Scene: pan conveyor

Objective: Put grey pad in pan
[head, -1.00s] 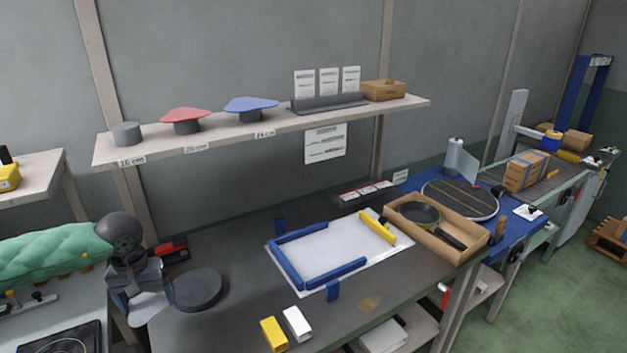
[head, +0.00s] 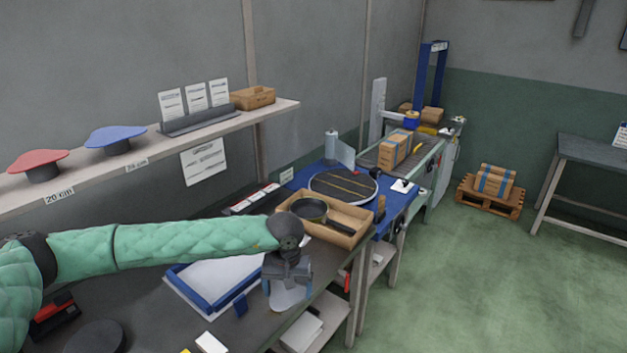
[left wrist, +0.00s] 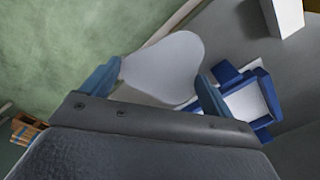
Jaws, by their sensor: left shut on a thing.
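The light grey pad (head: 287,298) is held by my left gripper (head: 287,281) and hangs below it, over the front edge of the dark workbench. My left gripper is shut on the pad. In the left wrist view the pad (left wrist: 165,66) shows as a pale rounded sheet between two blue fingertips. The dark pan (head: 309,209) lies in an open cardboard box (head: 333,234), just behind and to the right of the gripper, with its handle pointing right. The pad is outside the box, apart from the pan. My right gripper is not in view.
A white board with blue rails (head: 205,285) lies left of the gripper, partly behind my arm. A blue table with a round dark turntable (head: 343,186) stands beyond the box. The shelf (head: 200,140) at left holds a red pad (head: 38,160) and a blue pad (head: 115,137).

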